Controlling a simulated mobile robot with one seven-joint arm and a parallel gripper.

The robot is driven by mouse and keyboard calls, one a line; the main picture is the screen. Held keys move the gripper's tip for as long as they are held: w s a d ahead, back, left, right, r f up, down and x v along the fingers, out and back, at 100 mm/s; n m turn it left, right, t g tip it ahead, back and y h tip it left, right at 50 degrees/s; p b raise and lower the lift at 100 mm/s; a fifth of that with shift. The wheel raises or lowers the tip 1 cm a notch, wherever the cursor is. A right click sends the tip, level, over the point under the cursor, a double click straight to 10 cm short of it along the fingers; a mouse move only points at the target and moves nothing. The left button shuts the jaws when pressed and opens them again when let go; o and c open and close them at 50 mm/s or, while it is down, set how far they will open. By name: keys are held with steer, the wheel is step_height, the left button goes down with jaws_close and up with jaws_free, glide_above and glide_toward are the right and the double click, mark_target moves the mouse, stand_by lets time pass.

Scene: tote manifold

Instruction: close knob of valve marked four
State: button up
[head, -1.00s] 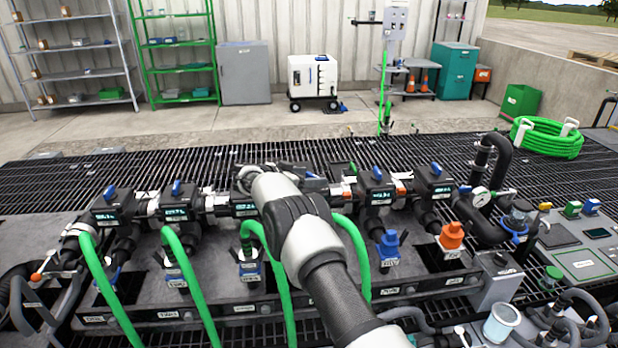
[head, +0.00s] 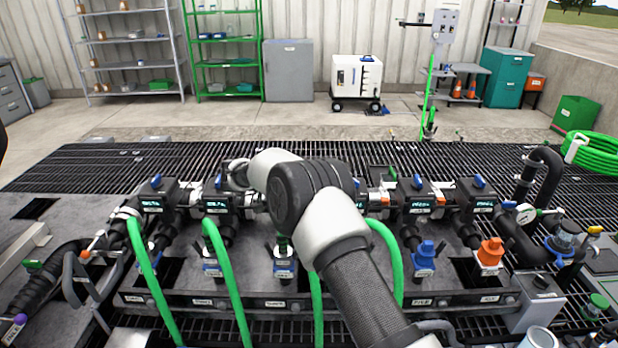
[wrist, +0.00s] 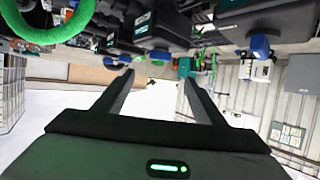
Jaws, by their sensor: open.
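A row of black valve bodies with blue knobs on top runs across the manifold in the head view. The fourth from the left, whose blue knob (head: 357,185) shows at the right edge of my arm, is apparently valve four; its front label is hidden. My arm crosses the middle of the row and hides the third valve and part of the fourth. My gripper is hardly visible in the head view. In the wrist view my gripper (wrist: 158,80) is open and empty, with a blue knob (wrist: 260,47) beyond and right of the fingers; its number is unreadable.
Green hoses (head: 228,285) arch up in front of the valves. The blue cap (head: 425,252) and orange cap (head: 490,252) stand at the right front.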

steer(key=shift+v, duration=1)
steer(key=shift+c, duration=0.4)
